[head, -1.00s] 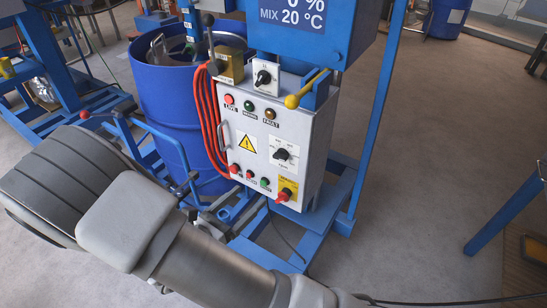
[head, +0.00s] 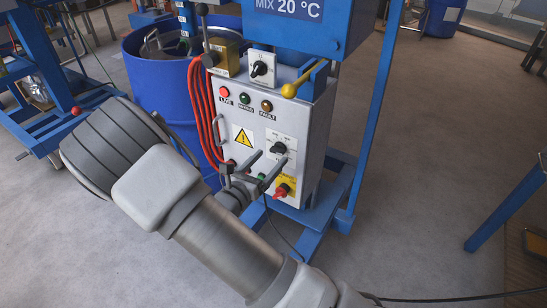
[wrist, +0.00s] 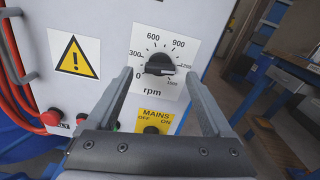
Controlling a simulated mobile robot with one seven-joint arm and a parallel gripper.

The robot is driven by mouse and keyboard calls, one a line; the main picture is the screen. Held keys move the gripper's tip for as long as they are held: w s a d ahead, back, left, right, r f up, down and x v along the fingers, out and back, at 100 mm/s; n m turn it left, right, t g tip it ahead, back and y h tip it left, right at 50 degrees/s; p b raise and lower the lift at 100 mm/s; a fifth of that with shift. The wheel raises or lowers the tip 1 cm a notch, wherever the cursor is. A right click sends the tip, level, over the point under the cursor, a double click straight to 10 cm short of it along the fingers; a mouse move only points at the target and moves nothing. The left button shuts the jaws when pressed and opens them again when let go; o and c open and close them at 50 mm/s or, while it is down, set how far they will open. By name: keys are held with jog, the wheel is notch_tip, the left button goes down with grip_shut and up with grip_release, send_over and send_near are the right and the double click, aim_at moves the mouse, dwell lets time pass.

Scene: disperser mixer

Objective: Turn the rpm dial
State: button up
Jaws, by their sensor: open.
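The rpm dial (wrist: 160,64) is a black knob on a white plate with a scale of numbers and "rpm" below it. Its bar lies nearly level in the wrist view. It also shows on the front of the grey control box in the head view (head: 278,148). My gripper (wrist: 158,75) is open, its two fingers on either side of the dial in the wrist view, with nothing between them that I can see it touch. In the head view my gripper (head: 269,160) is in front of the box, just below and left of the dial. The exact gap is unclear.
A yellow mains switch (wrist: 155,125) sits below the dial. A warning sign (wrist: 76,56) and red cables (head: 203,115) are to the left. A second black knob (head: 261,68) and a yellow-knobbed lever (head: 290,90) are above.

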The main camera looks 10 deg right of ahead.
aim_at(278, 150)
jog(key=shift+x, duration=1.5)
jog(key=shift+c, duration=0.3)
grip_shut()
jog(key=shift+r, duration=0.1)
